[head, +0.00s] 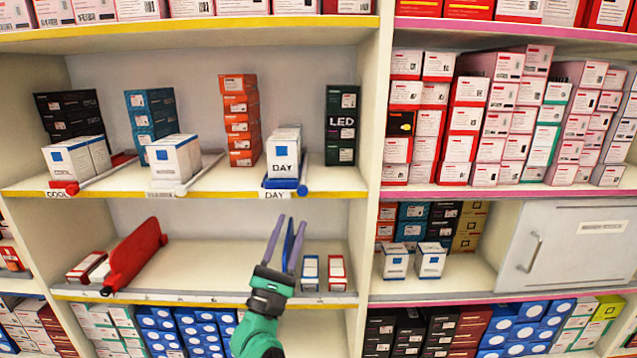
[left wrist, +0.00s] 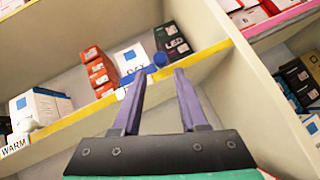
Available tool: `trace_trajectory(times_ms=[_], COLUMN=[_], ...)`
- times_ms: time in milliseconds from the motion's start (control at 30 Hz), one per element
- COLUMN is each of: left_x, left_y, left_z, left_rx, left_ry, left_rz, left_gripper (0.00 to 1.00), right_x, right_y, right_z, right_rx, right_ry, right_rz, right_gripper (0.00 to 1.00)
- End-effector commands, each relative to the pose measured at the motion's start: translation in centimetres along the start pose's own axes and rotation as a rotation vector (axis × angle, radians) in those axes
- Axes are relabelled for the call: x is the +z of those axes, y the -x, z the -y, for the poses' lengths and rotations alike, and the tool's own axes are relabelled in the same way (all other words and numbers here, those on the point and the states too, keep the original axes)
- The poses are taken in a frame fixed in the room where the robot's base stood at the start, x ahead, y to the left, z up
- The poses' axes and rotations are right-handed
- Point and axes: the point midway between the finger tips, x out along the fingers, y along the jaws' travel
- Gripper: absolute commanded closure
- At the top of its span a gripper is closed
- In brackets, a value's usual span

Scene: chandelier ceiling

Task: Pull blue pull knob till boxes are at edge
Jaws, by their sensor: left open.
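The blue pull knob (head: 302,189) is at the front of a blue slide (head: 283,183) on the middle shelf, by the yellow edge. My left gripper (head: 288,222) is open and empty, below the knob and in front of the lower shelf. In the left wrist view, the knob (left wrist: 151,69) appears between the fingertips (left wrist: 160,73) and beyond them, with the DAY boxes (left wrist: 131,58) behind. My right gripper is not in view.
White COOL boxes (head: 77,156) and WARM boxes (head: 174,155) stand to the left on similar slides. A black LED stack (head: 341,126) and an upright divider (head: 372,110) are to the right. A red slanted panel (head: 138,255) stands on the lower shelf.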

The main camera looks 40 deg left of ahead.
Motion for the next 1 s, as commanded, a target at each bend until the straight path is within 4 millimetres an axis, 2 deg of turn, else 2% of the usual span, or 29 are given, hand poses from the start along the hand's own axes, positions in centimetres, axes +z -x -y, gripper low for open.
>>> trace_trajectory(times_ms=[33,100,300,400,567,800,833,933,1000], left_x=[0.6,0.7,0.6,0.4,0.1,0.0,0.0,0.0,0.0], left_y=[-1.6,-3.6,-9.0,-11.1,-12.7,-12.7,-12.7,-12.7,-12.7], left_z=[-0.3,-0.4,-0.3,-0.2,0.0,0.1,0.1,0.1,0.1], left_rx=[0.003,0.003,0.0,-0.001,-0.002,-0.003,-0.003,-0.003,-0.003], left_ry=[0.0,0.0,-0.003,-0.004,-0.005,-0.005,-0.005,-0.005,-0.005], left_rz=[0.003,0.003,0.002,0.0,-0.001,-0.001,-0.001,-0.002,-0.002], left_gripper=[0.57,0.57,0.57,0.57,0.57,0.57,0.61,1.0,1.0], right_x=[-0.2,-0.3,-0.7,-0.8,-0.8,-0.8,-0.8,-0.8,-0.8], right_y=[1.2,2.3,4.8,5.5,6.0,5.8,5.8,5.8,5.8], right_z=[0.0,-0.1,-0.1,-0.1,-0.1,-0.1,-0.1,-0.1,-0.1], right_rx=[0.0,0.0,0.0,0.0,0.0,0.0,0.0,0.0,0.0], right_ry=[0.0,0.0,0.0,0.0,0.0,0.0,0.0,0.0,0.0], right_rz=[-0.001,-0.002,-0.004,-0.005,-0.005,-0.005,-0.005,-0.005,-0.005], right_gripper=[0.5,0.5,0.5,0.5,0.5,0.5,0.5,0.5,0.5])
